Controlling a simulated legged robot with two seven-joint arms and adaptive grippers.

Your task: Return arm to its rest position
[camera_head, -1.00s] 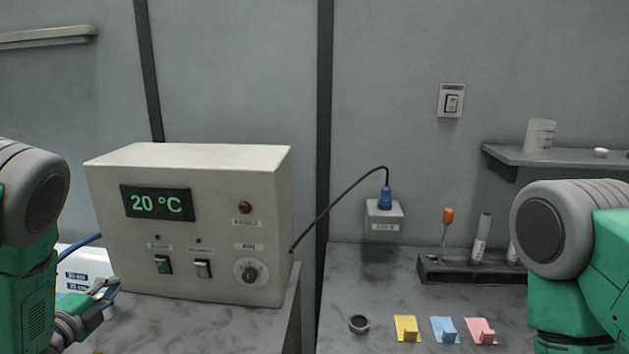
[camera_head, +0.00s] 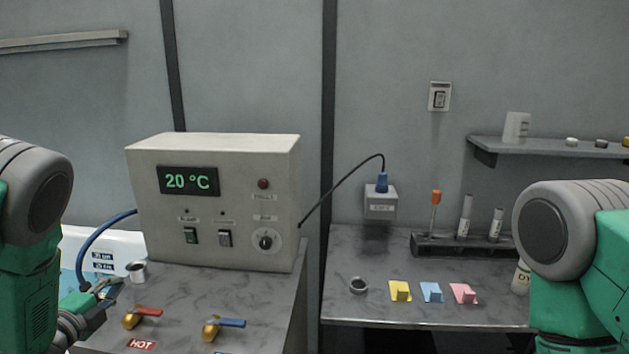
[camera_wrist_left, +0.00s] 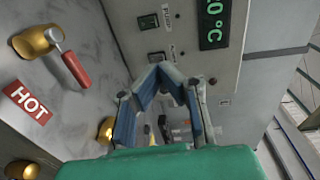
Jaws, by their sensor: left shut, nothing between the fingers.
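My left arm comes in at the left edge of the head view. Its gripper (camera_head: 106,290) is low at the left, near the front left of the control box (camera_head: 225,200). In the left wrist view the gripper (camera_wrist_left: 160,68) has its fingertips together with nothing held, in front of the box face (camera_wrist_left: 140,25). My right arm stands at the right edge of the head view; its gripper is out of frame.
Red-handled (camera_head: 147,312) and blue-handled (camera_head: 230,322) brass taps stand on the left counter, near a HOT label (camera_head: 142,344). The right counter holds a tube rack (camera_head: 465,245) and yellow (camera_head: 400,291), blue (camera_head: 431,292) and pink (camera_head: 463,293) pieces.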

